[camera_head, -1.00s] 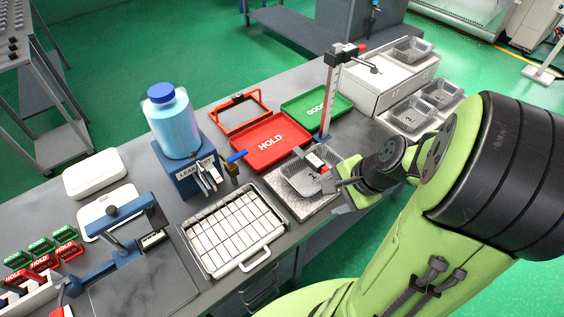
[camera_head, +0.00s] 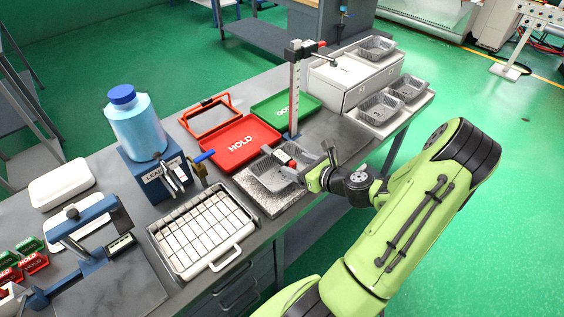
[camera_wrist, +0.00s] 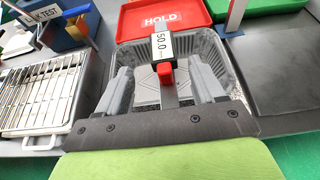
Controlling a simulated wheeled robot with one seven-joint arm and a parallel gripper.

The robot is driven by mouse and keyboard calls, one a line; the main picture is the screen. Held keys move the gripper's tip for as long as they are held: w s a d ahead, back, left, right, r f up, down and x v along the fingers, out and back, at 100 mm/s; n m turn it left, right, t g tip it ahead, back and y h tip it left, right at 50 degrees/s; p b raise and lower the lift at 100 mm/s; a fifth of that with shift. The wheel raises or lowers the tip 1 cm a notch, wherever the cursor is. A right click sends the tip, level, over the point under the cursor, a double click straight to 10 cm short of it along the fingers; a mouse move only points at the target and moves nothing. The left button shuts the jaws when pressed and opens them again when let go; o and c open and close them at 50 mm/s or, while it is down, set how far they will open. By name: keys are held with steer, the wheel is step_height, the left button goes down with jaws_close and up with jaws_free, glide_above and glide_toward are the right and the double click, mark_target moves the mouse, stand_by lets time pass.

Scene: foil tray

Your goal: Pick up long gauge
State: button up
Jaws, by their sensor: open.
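A dark bar-shaped gauge with a red block and a white "50.0" label (camera_wrist: 162,44) lies over the clear ribbed tray; I take it as the long gauge. In the head view its red block (camera_head: 292,164) shows beside my fingers. My gripper (camera_wrist: 165,88) is open, with one grey finger on each side of the gauge's bar. The fingers appear apart from the bar, and its near end is hidden behind my gripper body. In the head view my gripper (camera_head: 305,165) is at the right side of the foil tray (camera_head: 262,178).
A tall post stand (camera_head: 294,90) rises behind the tray. A red HOLD tray (camera_head: 222,147) and a green tray (camera_head: 270,112) lie behind. A white wire-rack tray (camera_head: 185,262) and a blue leak tester (camera_head: 150,180) are left. A white drawer cabinet (camera_head: 335,92) stands back right.

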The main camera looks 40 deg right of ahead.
mark_target(293, 163)
steer(key=x, duration=0.5)
steer(key=shift+w+d+f+b, duration=0.2)
steer(key=shift+w+d+b, duration=0.05)
steer(key=shift+w+b, duration=0.05)
steer(key=shift+s, duration=0.1)
steer(key=shift+c, duration=0.3)
